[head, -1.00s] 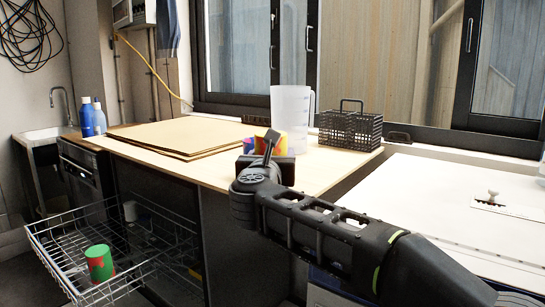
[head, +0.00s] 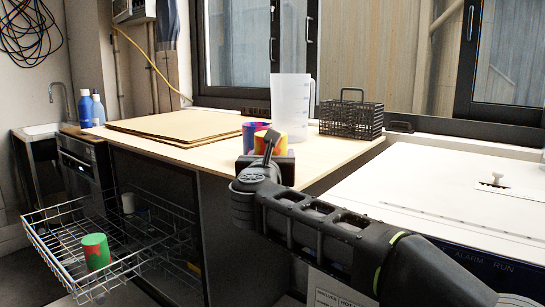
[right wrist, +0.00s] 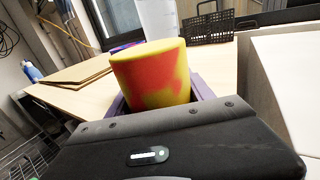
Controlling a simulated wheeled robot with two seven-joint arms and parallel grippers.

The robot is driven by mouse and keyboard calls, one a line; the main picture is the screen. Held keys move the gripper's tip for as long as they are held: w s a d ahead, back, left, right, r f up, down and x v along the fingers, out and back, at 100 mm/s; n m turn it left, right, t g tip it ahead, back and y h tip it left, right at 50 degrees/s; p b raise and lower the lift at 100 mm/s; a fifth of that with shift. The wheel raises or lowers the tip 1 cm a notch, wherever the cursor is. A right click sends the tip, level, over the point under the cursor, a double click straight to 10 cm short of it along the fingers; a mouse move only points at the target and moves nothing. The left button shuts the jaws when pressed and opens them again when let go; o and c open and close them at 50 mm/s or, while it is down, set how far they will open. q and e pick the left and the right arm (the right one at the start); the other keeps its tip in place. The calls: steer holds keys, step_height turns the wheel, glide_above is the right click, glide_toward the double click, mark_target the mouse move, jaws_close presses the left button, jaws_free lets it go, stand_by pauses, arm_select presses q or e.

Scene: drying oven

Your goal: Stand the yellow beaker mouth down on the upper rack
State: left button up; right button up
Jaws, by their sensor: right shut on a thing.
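The yellow beaker (right wrist: 152,76), with red patches, is between the fingers of my right gripper (right wrist: 160,100); its upper end looks closed. In the head view the yellow beaker (head: 272,146) is partly hidden by my right gripper (head: 265,165), which is in front of the wooden worktop. The upper rack (head: 48,258) is a wire basket pulled out at the lower left. A green beaker with red patches (head: 95,252) stands in it, its top looking closed. My left gripper is not in view.
A multicoloured beaker (head: 250,130) and a clear measuring jug (head: 291,105) stand on the worktop (head: 215,160) behind the held beaker. A black wire basket (head: 350,120) is to their right. Brown boards (head: 170,125) lie at left. A white-topped machine (head: 440,180) is at right.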

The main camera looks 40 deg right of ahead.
steer(key=shift+f+b, duration=0.3)
steer(key=shift+b, duration=0.05)
steer(key=o, duration=1.4)
steer(key=p+v, duration=0.1)
steer(key=v, duration=0.7)
steer(key=shift+w, duration=0.1)
